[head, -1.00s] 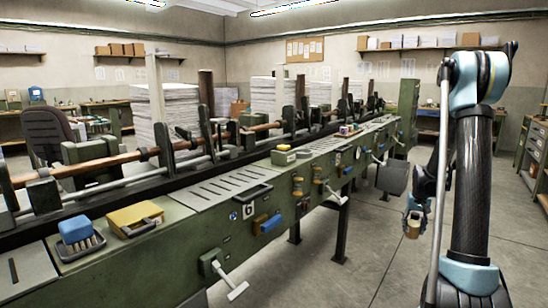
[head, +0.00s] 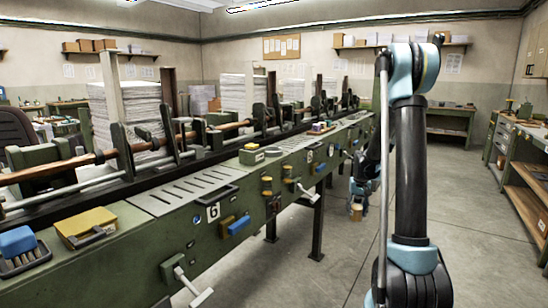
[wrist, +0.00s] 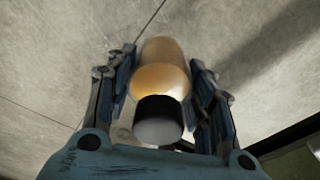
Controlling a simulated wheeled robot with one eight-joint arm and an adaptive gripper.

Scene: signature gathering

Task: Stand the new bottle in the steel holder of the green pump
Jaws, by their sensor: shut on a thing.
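My gripper (head: 356,194) hangs over the open floor to the right of the long green machine in the head view. It is shut on an amber bottle (head: 356,212). In the wrist view the gripper's fingers (wrist: 162,65) flank the amber bottle (wrist: 162,80), whose dark end with a grey top (wrist: 158,128) points toward the camera. Only bare floor shows behind the bottle there. I cannot pick out the green pump or its steel holder in either view.
The green machine (head: 215,225) runs along the left, with a lever (head: 190,285) and a support leg (head: 318,225) on the floor side. Workbenches with drawers (head: 515,140) line the right. The concrete floor (head: 330,270) between them is mostly clear.

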